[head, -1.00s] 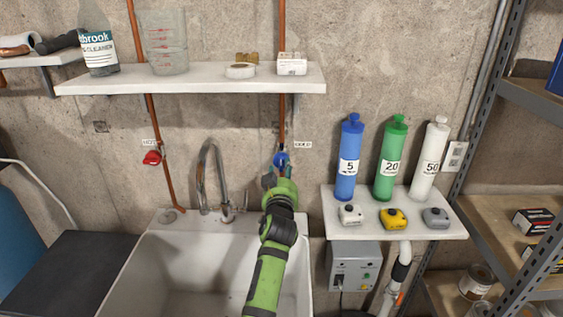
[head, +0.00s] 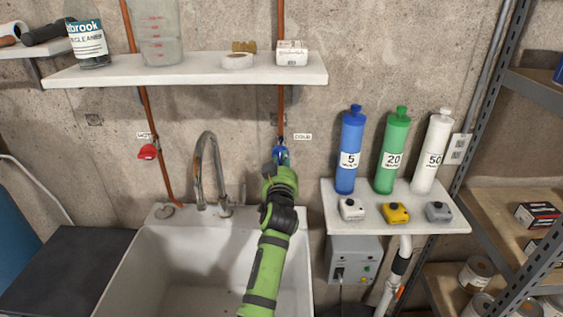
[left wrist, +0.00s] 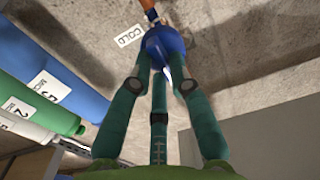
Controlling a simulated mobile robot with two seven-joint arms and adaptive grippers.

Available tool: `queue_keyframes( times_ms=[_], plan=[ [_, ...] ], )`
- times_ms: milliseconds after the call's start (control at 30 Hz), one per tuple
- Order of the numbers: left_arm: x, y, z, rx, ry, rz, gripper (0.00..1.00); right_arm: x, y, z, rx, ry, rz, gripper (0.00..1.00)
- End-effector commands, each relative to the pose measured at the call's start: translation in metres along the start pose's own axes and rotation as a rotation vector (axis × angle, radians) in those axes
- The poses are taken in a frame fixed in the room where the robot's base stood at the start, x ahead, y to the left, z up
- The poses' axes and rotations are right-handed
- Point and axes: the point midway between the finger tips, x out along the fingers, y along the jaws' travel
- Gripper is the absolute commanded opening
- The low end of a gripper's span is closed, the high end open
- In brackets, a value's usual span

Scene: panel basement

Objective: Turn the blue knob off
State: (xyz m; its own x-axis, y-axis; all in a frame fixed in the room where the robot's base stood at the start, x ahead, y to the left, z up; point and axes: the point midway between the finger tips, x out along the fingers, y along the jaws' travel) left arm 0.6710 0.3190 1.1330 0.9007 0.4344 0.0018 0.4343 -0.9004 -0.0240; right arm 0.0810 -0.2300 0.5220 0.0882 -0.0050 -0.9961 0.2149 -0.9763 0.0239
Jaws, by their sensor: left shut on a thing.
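The blue knob (head: 280,151) sits on the copper pipe at the right of the sink, beside a label reading COLD. It also shows in the left wrist view (left wrist: 164,44), with the orange pipe end behind it. My left gripper (head: 281,160) is at the knob. In the left wrist view its green fingers (left wrist: 160,68) reach around the knob on both sides and are shut on it. The gripper hides the lower part of the knob in the head view. My right gripper is not in view.
A red knob (head: 148,152) labelled HOT is on the left pipe. The faucet (head: 205,165) rises over the white sink (head: 150,265). A shelf (head: 190,70) hangs above. Blue, green and white cylinders stand on a small shelf (head: 395,222) at the right.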

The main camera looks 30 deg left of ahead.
Motion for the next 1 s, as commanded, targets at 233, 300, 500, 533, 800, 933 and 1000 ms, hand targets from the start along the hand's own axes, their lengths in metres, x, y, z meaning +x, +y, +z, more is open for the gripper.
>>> queue_keyframes(
  times_ms=[233,300,500,533,800,933,1000],
  plan=[
    [0.0,0.0,0.0,0.123,0.0,0.0,0.0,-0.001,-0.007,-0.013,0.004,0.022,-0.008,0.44],
    [0.001,0.0,0.0,0.178,0.0,0.0,0.0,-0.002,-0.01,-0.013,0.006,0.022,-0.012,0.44],
    [0.001,0.0,0.0,0.364,0.002,-0.001,0.0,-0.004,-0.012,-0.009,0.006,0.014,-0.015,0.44],
    [0.001,-0.001,0.001,0.391,0.001,-0.001,0.0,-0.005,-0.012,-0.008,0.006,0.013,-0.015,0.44],
    [0.001,-0.001,0.002,0.651,0.0,-0.002,0.0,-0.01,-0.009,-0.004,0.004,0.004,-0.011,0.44],
    [0.001,-0.002,0.001,0.774,0.001,-0.003,0.0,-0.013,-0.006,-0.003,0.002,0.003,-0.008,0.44],
    [0.001,-0.002,0.001,0.841,0.002,-0.003,0.0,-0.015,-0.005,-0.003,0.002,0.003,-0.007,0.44]
  ],
)
